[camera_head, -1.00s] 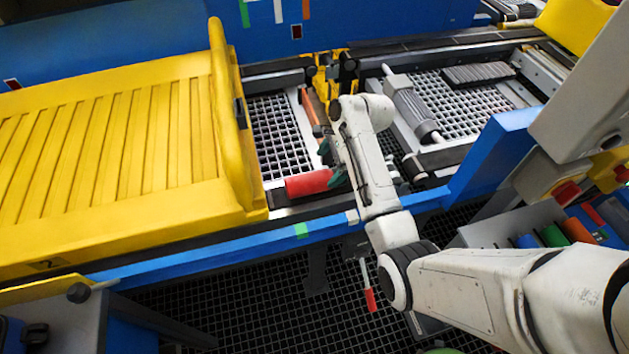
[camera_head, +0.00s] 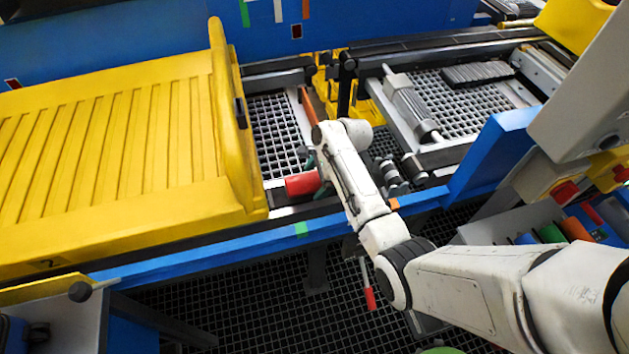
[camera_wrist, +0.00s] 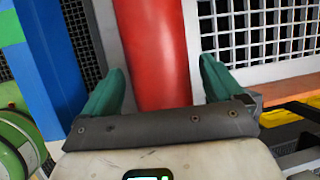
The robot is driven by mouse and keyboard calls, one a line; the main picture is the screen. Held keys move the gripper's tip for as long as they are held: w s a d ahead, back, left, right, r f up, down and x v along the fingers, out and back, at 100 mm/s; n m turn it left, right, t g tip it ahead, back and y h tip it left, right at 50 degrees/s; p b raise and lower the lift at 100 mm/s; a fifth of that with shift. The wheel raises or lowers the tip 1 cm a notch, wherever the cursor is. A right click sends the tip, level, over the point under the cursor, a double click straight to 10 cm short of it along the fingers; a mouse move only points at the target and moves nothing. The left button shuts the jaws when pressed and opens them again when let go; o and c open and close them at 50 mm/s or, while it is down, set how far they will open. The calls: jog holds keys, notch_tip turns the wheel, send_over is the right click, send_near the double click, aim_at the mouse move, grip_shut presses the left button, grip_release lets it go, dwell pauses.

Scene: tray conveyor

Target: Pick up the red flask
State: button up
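The red flask (camera_head: 302,184) lies on its side on the conveyor frame, near the yellow tray's right edge. In the wrist view the flask (camera_wrist: 152,50) runs from the top edge down between the two green fingers of my gripper (camera_wrist: 155,88). The fingers are spread wide, with gaps on both sides of the flask, and do not appear to touch it. In the head view my gripper (camera_head: 315,165) is at the flask's right end and is partly hidden by my arm.
A large yellow ribbed tray (camera_head: 232,120) stands left of the flask. A blue rail (camera_head: 250,240) runs along the conveyor's front. A grey roller (camera_head: 412,108) lies to the right. A red-handled lever (camera_head: 369,298) hangs below the rail. White grating (camera_head: 280,140) lies behind the flask.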

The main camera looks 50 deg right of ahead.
jog(key=c, duration=1.2)
jog(key=shift+r, duration=0.1)
jog(key=shift+c, duration=0.2)
